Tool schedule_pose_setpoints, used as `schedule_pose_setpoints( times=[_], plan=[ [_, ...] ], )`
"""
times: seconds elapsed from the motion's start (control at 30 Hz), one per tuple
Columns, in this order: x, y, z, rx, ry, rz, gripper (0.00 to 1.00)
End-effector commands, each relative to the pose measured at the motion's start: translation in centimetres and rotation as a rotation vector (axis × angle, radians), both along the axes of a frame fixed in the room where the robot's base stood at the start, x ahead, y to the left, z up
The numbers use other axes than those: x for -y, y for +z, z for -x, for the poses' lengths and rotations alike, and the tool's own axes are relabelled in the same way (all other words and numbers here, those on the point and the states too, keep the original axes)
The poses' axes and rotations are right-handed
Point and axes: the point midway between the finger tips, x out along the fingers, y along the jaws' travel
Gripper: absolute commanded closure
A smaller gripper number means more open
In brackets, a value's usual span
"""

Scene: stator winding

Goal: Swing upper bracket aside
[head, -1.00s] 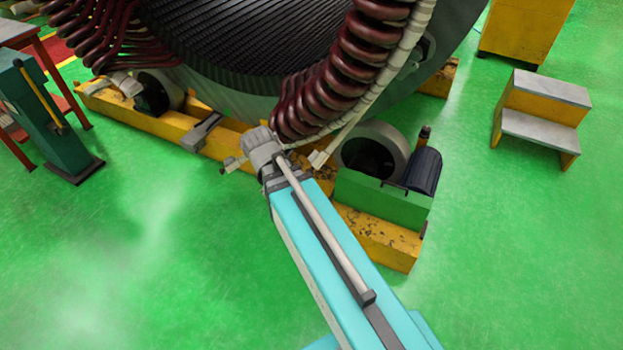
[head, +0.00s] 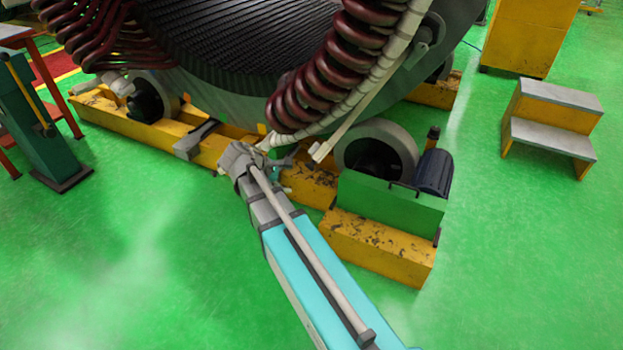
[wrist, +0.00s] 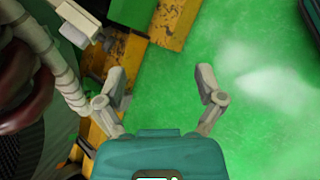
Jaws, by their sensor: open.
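The stator (head: 210,75) stands at the back with dark red coils (head: 315,90) along its rim. A pale bar like a bracket (head: 345,125) slants down from the coils' right side; I cannot tell whether it is the upper bracket. Another pale bracket-like part (wrist: 80,20) is at the upper left of the wrist view, ahead and left of my gripper. My gripper (wrist: 162,80) is open, with nothing between its fingers. In the head view it is small and partly hidden by my wrist, below the coils.
The yellow base beam (head: 375,245) runs under the stator. A green roller housing (head: 390,205) with a dark motor (head: 436,172) is right of my arm. Yellow steps (head: 550,125) stand at the right. A dark green stand (head: 35,125) is at the left. Green floor between is clear.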

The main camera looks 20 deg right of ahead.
Motion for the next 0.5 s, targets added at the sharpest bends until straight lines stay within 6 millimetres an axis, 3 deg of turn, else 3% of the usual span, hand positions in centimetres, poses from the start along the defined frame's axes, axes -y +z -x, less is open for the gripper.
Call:
schedule_pose_setpoints(
  times=[0.03,0.5],
  plan=[
    [0.1,-1.7,-0.8,-0.022,0.025,0.03,0.13],
    [1.3,-6.4,-5.4,-0.274,0.232,0.342,0.13]
  ],
)
